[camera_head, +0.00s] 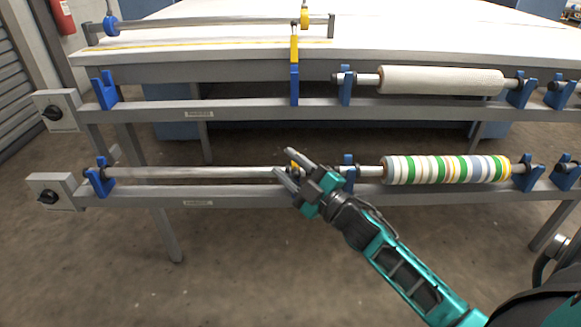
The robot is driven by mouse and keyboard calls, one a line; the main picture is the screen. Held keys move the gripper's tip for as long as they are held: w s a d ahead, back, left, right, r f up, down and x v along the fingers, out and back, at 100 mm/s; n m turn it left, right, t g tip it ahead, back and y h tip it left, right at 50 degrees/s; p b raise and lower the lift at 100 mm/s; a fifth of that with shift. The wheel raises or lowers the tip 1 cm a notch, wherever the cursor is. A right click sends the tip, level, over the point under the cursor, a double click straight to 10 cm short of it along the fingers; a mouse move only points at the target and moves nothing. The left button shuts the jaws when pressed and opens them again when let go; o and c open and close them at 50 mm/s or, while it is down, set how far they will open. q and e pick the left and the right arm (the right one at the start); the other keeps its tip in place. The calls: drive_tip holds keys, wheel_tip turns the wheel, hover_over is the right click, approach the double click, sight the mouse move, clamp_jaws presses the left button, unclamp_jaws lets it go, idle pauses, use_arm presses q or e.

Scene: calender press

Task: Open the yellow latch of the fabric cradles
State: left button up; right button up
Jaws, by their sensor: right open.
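My right gripper (284,162) is open, its two fingers pointing left at the middle of the lower rail. A small yellow latch (293,164) shows just behind and between the fingers, mostly hidden; I cannot tell whether they touch it. The lower bare rod (200,173) runs from the left blue cradle (101,180) to behind my gripper. On the upper rail, another yellow latch (294,44) stands upright on a blue cradle (294,86), and no rod lies between it and the left blue cradle (106,93). My left gripper is out of view.
A striped fabric roll (446,169) lies on the lower rail at right, a white roll (441,80) on the upper. Grey switch boxes (60,110) sit at the left ends. A white table (400,30) stands behind. Floor in front is clear at left.

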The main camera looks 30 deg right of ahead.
drive_tip(key=shift+c, duration=0.4)
clamp_jaws()
